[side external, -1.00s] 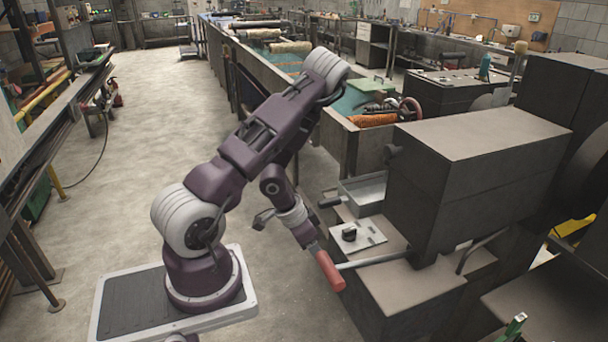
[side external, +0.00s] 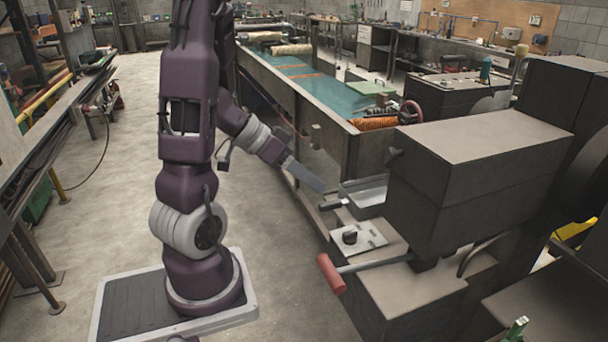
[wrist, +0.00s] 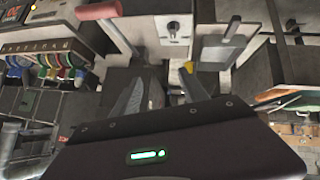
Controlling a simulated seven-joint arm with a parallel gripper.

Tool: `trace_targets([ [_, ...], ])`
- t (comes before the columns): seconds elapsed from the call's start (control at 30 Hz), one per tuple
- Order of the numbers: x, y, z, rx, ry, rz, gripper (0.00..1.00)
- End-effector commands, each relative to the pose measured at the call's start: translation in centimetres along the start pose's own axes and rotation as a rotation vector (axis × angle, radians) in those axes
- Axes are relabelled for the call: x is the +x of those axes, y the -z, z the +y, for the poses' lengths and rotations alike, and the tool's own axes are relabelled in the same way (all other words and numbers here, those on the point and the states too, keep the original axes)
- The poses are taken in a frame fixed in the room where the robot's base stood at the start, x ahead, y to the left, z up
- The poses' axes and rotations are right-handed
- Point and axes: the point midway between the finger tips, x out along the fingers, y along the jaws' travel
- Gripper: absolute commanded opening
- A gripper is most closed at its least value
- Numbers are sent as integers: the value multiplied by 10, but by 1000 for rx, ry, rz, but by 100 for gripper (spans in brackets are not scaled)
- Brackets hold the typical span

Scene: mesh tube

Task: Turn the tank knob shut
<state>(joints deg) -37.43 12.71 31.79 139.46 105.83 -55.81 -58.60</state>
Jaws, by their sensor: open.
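My gripper (side external: 322,188) is open and empty, in the air left of the tray and beside the tank's near end; in the wrist view its two fingers (wrist: 163,88) stand apart. The long tank (side external: 330,90) holds blue-green water. A black knob (side external: 350,237) sits on a pale plate (side external: 372,236) on the dark machine, below and right of my gripper. The plate and knob also show at the top of the wrist view (wrist: 173,27). I cannot tell which of these is the tank knob.
A lever with a red grip (side external: 331,274) sticks out in front of the plate. A grey tray (side external: 366,194) with a black-handled tool lies behind the plate. The large dark machine block (side external: 470,170) rises to the right. Open floor (side external: 110,210) lies left.

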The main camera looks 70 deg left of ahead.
Motion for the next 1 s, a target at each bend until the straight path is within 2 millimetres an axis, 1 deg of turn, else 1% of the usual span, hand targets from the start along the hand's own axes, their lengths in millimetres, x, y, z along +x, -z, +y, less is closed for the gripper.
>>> trace_targets([
  [0.03,-5,1,1,2,1,6,52],
  [0.13,-9,1,3,1,1,8,52],
  [0.4,-9,0,3,-2,0,7,52],
  [0.47,-5,-1,2,-37,-12,3,52],
  [0.53,8,-6,0,-163,-51,-8,52],
  [0.57,17,-10,-1,-248,-76,-13,52],
  [0.67,52,-26,-8,-629,-175,-20,52],
  [0.7,67,-33,-12,-796,-214,-17,52],
  [0.77,88,-46,-19,-1054,-268,-5,52],
  [0.8,102,-56,-25,-1230,-302,7,52],
  [0.87,122,-75,-34,-1498,-350,33,52],
  [0.9,134,-90,-40,-1676,-381,57,52],
  [0.97,150,-114,-47,-1933,-423,101,52],
  [1.0,159,-131,-51,-2090,-448,136,52],
])
